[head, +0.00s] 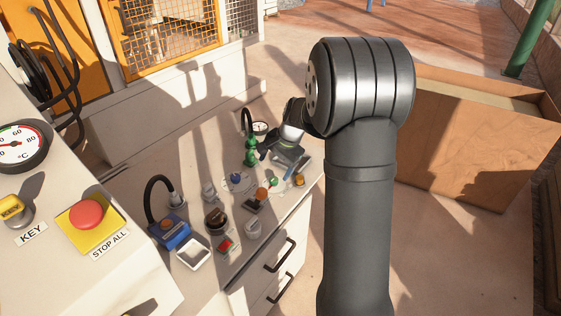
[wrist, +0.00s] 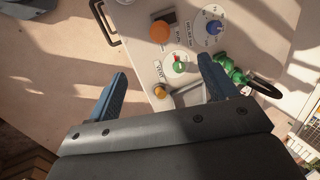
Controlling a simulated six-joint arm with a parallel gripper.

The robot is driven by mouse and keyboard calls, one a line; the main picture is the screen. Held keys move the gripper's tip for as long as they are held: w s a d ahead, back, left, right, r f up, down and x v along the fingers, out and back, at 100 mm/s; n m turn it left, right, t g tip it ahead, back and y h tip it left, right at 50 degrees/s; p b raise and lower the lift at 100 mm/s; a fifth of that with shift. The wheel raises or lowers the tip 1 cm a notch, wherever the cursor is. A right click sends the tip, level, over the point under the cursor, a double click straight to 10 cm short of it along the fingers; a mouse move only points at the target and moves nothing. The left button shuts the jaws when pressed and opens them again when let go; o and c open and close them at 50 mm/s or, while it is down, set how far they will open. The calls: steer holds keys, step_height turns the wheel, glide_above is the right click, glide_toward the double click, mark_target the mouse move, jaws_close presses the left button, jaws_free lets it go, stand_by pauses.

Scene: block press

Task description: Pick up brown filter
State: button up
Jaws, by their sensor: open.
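A dark brown round piece (head: 216,219), which looks like the brown filter, stands on the bench among small fittings in the head view. I cannot make it out in the wrist view. My gripper (head: 287,160) is over the far right part of the bench, behind and to the right of the brown piece and well apart from it. In the wrist view my gripper (wrist: 165,85) has its two blue fingers wide apart, with nothing between them. My arm hides part of the bench's right side in the head view.
A green valve (head: 251,152) stands close to my gripper. An orange knob (wrist: 159,91) lies below the open fingers.

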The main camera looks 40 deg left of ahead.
steer(key=s+a+f+n+h, duration=0.1)
steer(key=s+a+n+h, duration=0.1)
steer(key=s+a+n, duration=0.65)
steer(key=n+h, duration=0.2)
steer(key=n, duration=0.8)
glide_above(214, 212)
steer(key=f, duration=0.1)
steer(key=shift+m+t, duration=0.25)
steer(key=shift+t, duration=0.05)
steer(key=f, duration=1.2)
steer(key=shift+s+a, duration=0.25)
steer(key=f, duration=0.5)
steer(key=shift+w+d+f, duration=0.15)
steer(key=shift+w, duration=0.15)
steer(key=c, duration=1.1)
steer(key=shift+c, duration=0.2)
